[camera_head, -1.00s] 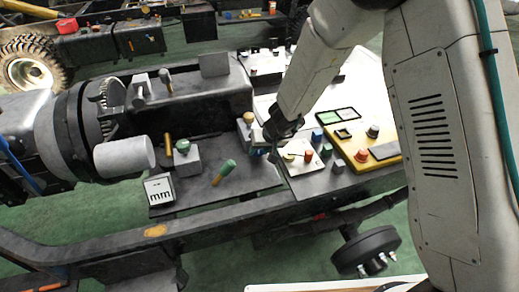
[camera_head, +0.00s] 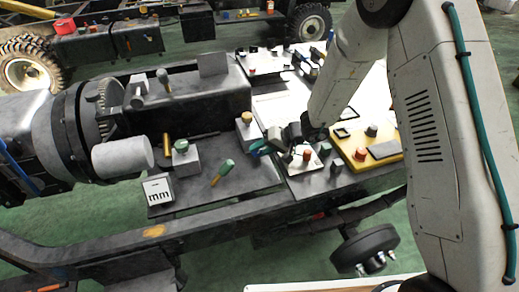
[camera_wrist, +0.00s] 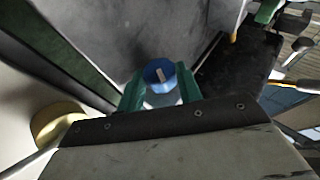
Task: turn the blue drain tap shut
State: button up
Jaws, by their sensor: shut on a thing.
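In the head view my gripper (camera_head: 262,147) is low at the right end of the dark machine bed, beside a grey block with a yellow knob (camera_head: 247,118). The tap itself is hidden there by the fingers and wrist.
A yellow panel (camera_head: 357,160) with a red button and a small white plate with a red button (camera_head: 307,155) lie close to my wrist on the right.

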jog(key=shift+d+f+y, duration=0.1)
jog(key=shift+y, duration=0.4)
jog(key=o, duration=1)
jog(key=shift+s, duration=0.1)
jog(key=shift+d, duration=0.1)
jog(key=shift+d+r, duration=0.2)
jog(key=v, duration=0.7)
jog(key=shift+d+r, duration=0.1)
jog(key=shift+d, duration=0.05)
